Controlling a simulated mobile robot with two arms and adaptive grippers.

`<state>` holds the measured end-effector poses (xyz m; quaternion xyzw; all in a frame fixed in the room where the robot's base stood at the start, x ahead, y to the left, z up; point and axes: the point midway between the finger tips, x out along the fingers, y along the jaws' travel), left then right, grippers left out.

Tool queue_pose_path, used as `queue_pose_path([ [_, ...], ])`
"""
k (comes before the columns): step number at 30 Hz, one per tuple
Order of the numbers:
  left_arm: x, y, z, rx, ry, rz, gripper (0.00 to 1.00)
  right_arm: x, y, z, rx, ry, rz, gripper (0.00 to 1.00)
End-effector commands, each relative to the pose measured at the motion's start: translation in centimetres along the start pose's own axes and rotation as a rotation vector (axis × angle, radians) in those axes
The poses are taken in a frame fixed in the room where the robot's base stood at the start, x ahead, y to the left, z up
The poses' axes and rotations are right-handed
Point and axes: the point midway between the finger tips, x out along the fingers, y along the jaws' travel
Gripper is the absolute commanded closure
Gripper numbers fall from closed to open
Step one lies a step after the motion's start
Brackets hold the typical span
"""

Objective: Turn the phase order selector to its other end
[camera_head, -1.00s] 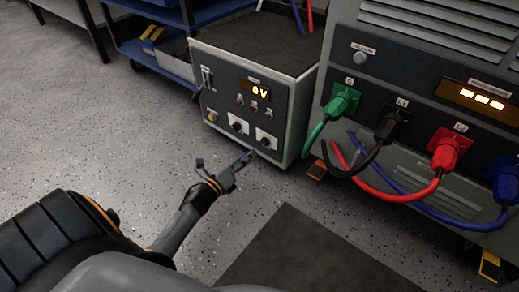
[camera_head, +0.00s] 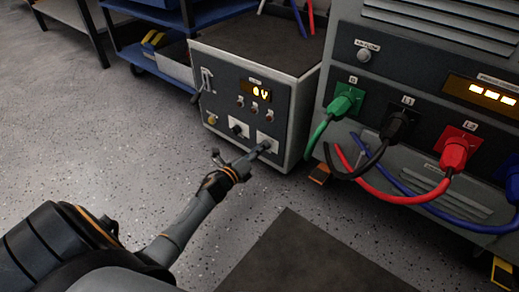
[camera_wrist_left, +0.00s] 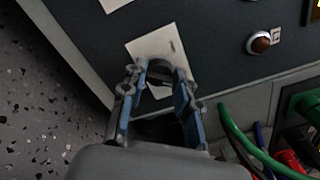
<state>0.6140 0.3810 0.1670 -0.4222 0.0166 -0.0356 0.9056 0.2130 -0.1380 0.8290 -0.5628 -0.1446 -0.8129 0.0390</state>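A small grey cabinet has a dark front panel (camera_head: 222,97) with two dark knobs on white plates low down. The left knob (camera_head: 238,128) is clear of me. My left gripper (camera_head: 264,147) is at the right knob's white plate (camera_head: 268,138), and the arm covers part of it. I cannot read which knob is the phase order selector. In the left wrist view, my left gripper's fingers (camera_wrist_left: 157,80) are apart, one on each side of the dark knob (camera_wrist_left: 158,69). I cannot tell whether they touch it. A dark mark shows on the white plate (camera_wrist_left: 150,43). My right gripper is not in view.
The panel has a lit display (camera_head: 260,92) reading 0V and a lever (camera_head: 206,80). To the right, a larger unit (camera_head: 345,62) holds green, black, red and blue plugs, with cables hanging in front. A dark mat (camera_head: 300,255) lies on the floor.

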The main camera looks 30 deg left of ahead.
Motion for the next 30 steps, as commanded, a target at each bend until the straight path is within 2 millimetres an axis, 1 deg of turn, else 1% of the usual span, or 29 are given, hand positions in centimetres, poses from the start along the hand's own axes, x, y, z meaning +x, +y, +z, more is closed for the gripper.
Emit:
queue_pose_path([
  [1,0.0,0.0,0.0,0.0,0.0,0.001,0.98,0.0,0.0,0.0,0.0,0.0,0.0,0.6],
  [2,0.0,0.0,0.0,0.0,0.0,0.001,1.0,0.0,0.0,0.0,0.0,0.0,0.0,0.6],
  [8,0.0,0.0,0.0,-0.01,0.0,0.001,1.0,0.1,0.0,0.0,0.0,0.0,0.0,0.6],
  [14,0.0,0.0,0.1,-0.074,0.0,0.003,1.0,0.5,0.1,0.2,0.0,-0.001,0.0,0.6],
  [20,0.0,0.0,0.1,-0.211,0.0,0.002,1.0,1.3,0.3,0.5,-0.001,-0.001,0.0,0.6],
  [30,0.0,0.1,0.1,-0.528,0.0,0.003,1.0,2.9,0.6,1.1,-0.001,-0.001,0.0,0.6],
])
